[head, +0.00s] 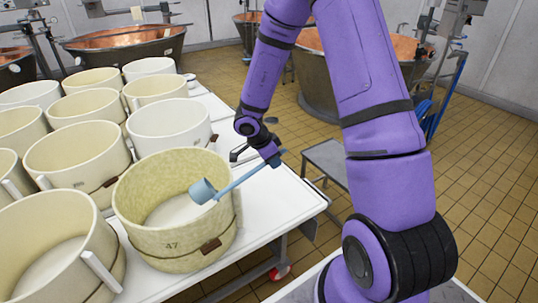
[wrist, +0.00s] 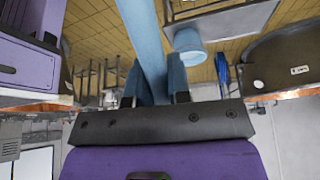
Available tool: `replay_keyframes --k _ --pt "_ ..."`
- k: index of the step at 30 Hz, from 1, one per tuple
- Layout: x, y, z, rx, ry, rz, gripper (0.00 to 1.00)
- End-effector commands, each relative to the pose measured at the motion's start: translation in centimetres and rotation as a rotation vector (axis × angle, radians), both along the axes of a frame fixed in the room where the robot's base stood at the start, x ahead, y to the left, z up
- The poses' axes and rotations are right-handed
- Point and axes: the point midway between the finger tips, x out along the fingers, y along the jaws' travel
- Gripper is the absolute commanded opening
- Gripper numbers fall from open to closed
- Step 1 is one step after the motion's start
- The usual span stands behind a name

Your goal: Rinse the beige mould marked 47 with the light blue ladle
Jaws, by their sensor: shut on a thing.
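The beige mould marked 47 (head: 165,248) stands upright on the white table, near its right edge, with its open top up. My gripper (head: 275,158) is to the right of this mould and above the table, shut on the handle of the light blue ladle (head: 241,178). The ladle's cup (head: 203,190) is over the inside of the mould, at the right part of its opening, and looks tilted. I cannot tell whether it holds water. In the wrist view, the ladle's handle (wrist: 142,40) runs up from between my two fingers (wrist: 155,88).
Several other cream and white moulds (head: 70,155) crowd the table to the left and behind. The white table (head: 270,205) has free room to the right of mould 47. A grey stand (head: 325,160) is beyond my gripper. Large copper vats (head: 125,42) stand at the back.

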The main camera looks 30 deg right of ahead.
Motion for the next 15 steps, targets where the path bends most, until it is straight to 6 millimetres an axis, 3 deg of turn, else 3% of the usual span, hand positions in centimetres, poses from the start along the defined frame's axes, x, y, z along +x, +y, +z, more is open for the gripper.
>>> replay_keyframes --k 15 --pt "-0.4 -2.1 -5.0 0.245 -0.039 -0.004 0.0"
